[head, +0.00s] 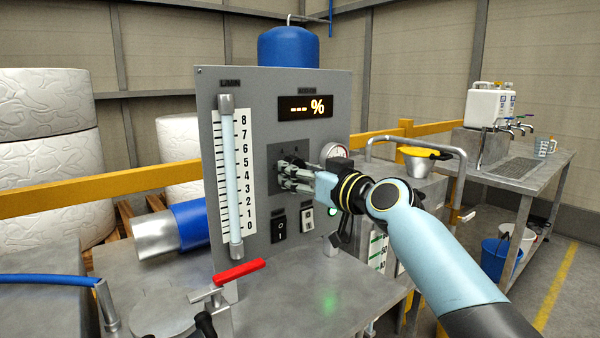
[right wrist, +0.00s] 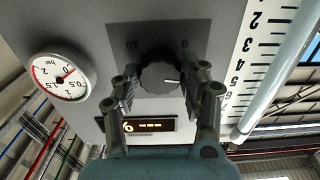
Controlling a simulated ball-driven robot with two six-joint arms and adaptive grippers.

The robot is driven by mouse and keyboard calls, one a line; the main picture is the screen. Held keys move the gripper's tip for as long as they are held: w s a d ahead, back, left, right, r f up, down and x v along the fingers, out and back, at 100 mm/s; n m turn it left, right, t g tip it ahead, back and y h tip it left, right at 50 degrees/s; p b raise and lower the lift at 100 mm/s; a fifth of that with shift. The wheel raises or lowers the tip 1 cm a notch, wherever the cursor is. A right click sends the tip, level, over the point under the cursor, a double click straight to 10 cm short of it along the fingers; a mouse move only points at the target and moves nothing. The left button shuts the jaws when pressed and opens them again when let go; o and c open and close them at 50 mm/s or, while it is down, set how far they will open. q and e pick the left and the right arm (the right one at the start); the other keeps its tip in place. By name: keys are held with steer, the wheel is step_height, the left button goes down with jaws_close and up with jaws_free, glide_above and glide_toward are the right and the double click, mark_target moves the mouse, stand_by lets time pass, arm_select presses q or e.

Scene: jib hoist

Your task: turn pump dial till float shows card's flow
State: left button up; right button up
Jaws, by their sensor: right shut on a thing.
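The pump dial (right wrist: 158,78) is a dark ribbed knob on a dark square plate of the grey panel (head: 340,90). In the right wrist view its pale mark points to the right. My right gripper (head: 288,176) reaches the plate, and in the wrist view its fingers (right wrist: 158,90) are shut on the dial from both sides. The flow tube (head: 232,170) stands upright on the panel's left beside a white scale (head: 247,170) numbered 0 to 8. I cannot make out a float in it. I cannot pick out the card. My left gripper is not in view.
The display (head: 306,106) shows dashes and a percent sign. A round pressure gauge (right wrist: 64,82) and a black switch (head: 279,229) are near the dial. A red-handled valve (head: 240,271) stands before the panel. A steel bench (head: 555,170) is at right.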

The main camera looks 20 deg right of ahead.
steer(key=shift+m, duration=0.3)
steer(key=shift+a+r+m+p, duration=0.1)
steer(key=shift+m+p, duration=1.25)
steer(key=shift+m, duration=2.95)
steer(key=shift+r+m+p, duration=0.1)
steer(key=shift+m+p, duration=1.25)
steer(key=shift+m, duration=2.95)
steer(key=shift+f, duration=0.1)
steer(key=o, duration=1.2)
steer(key=shift+c, duration=0.2)
